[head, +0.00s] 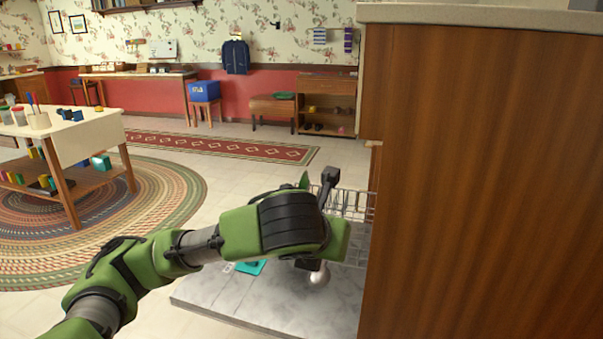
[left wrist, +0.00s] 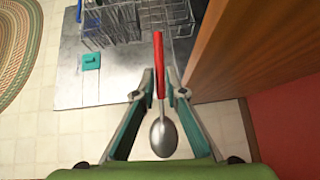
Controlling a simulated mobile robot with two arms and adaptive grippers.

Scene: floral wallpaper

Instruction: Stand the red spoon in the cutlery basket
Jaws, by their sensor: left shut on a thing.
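The spoon, with a red handle (left wrist: 159,60) and a silver bowl (left wrist: 164,136), is between the fingers of my left gripper (left wrist: 161,88) in the left wrist view. The gripper is shut on the handle near the bowl; the handle points to the top of the picture. In the head view my arm hides most of the spoon; a silvery rounded part (head: 319,274) shows below the gripper. Wire basketwork (left wrist: 110,24) stands beyond the handle tip and also shows behind my gripper in the head view (head: 352,206). I cannot tell its compartments clearly.
A grey marbled surface (head: 255,302) lies below, with a flat teal item (left wrist: 91,61) on it. A tall wooden cabinet side (head: 480,190) stands close on the right. A blue item (left wrist: 79,11) is left of the wirework. Open floor is to the left.

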